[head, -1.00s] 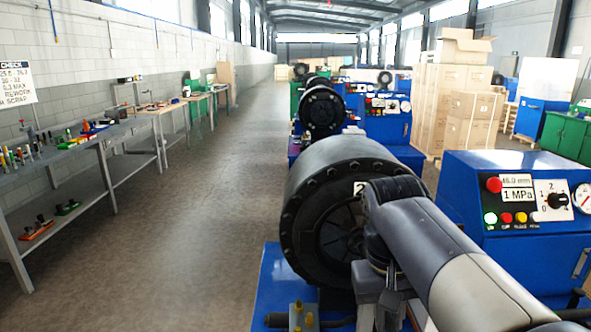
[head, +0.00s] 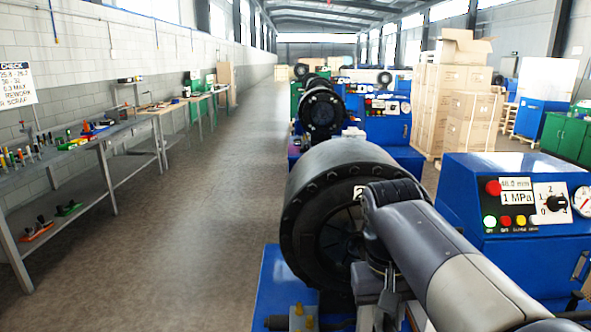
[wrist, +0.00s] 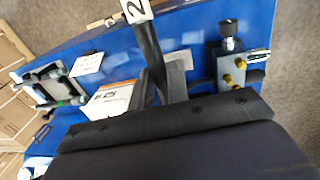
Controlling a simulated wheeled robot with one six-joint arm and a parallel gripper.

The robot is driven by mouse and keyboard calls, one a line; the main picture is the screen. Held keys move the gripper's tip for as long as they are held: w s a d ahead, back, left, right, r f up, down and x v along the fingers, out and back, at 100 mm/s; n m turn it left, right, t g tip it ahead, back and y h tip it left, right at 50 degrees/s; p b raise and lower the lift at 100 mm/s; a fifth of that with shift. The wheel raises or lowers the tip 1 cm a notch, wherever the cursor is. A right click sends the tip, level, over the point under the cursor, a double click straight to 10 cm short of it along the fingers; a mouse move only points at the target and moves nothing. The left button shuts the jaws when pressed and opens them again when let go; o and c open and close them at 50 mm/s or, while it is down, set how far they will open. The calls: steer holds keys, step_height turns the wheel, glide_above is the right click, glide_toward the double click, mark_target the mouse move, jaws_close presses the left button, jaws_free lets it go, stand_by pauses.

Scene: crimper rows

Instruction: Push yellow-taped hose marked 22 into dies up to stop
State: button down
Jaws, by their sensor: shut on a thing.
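The near crimper's black round head (head: 298,205) fills the middle of the head view, with its dark die opening (head: 340,238) facing me. My gripper (head: 378,296) is below my wrist, in front of the right side of that opening. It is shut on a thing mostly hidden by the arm. In the wrist view, a black hose-like strip (wrist: 150,50) runs up to a white tag (wrist: 137,10) showing a "2"; the tag is cut off by the edge. No yellow tape is visible. I cannot tell whether the hose end is in the dies.
A blue control box (head: 515,215) with a gauge stands right of the crimper head; its display reads 1 MPa. A small fitting block with brass knobs (head: 303,318) sits on the blue bed (head: 268,285). A workbench (head: 110,135) lines the left wall; the aisle between is clear.

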steer(key=shift+w, duration=0.1)
steer(key=shift+w+p, duration=1.15)
steer(key=shift+w, duration=1.05)
steer(key=shift+f, duration=0.1)
steer(key=shift+c, duration=0.4)
jaws_free()
steer(key=shift+s, duration=0.1)
steer(key=shift+a+r+p, duration=0.2)
steer(key=shift+r+p, duration=1.45)
steer(key=shift+r, duration=0.1)
steer(key=shift+a+r+p, duration=0.15)
steer(key=shift+r+p, duration=1.45)
steer(key=shift+r, duration=0.1)
